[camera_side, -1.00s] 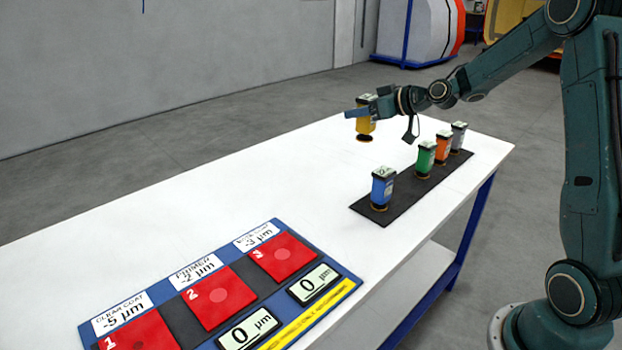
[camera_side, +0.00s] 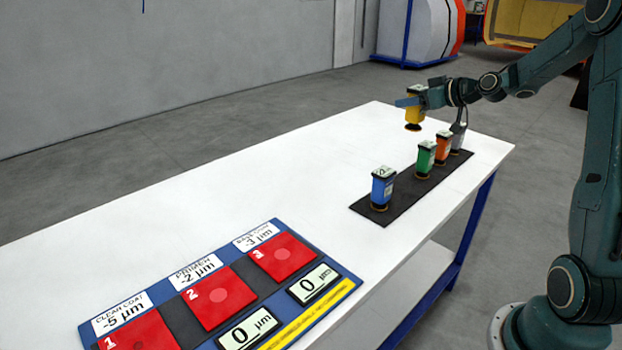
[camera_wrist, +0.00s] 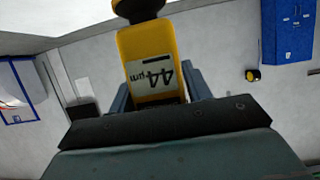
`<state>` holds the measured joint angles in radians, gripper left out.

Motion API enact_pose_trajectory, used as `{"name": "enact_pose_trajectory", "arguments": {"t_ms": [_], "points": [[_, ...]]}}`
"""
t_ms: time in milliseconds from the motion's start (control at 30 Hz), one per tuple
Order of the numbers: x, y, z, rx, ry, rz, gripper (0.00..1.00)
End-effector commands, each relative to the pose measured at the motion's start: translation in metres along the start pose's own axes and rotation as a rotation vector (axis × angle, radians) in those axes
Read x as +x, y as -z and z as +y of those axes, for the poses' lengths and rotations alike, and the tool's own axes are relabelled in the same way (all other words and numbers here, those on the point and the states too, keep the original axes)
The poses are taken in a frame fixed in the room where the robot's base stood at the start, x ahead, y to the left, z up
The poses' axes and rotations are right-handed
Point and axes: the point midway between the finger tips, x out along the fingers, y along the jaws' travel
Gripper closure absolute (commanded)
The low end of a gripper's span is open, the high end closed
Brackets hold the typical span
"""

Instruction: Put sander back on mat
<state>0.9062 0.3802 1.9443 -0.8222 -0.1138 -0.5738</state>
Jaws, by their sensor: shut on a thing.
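A yellow sander (camera_side: 413,107) is held in my gripper (camera_side: 411,101), upright with its dark round pad down, in the air above the far part of the table. In the wrist view the yellow sander (camera_wrist: 153,70) sits between the jaws and shows a label reading 44 µm. The black mat (camera_side: 420,190) lies along the table's right side. On it stand a blue sander (camera_side: 382,188), a green sander (camera_side: 425,160), an orange sander (camera_side: 442,148) and a grey sander (camera_side: 457,141), partly hidden by my wrist. A bare gap lies between the blue and green ones.
The white table (camera_side: 250,185) is clear left of the mat. A blue-framed panel (camera_side: 347,288) with red pads (camera_side: 282,257) and displays reading 0 µm lies at the near end. The table's right edge runs close to the mat.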

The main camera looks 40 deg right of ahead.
Motion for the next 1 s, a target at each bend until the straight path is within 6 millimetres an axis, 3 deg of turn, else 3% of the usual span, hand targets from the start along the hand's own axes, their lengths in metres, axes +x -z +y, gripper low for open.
{"name": "enact_pose_trajectory", "arguments": {"t_ms": [700,1000], "points": [[0.047,-0.115,0.0,0.003,0.0,0.0,0.71],[0.058,-0.139,0.0,0.0,0.0,0.002,0.71]]}}
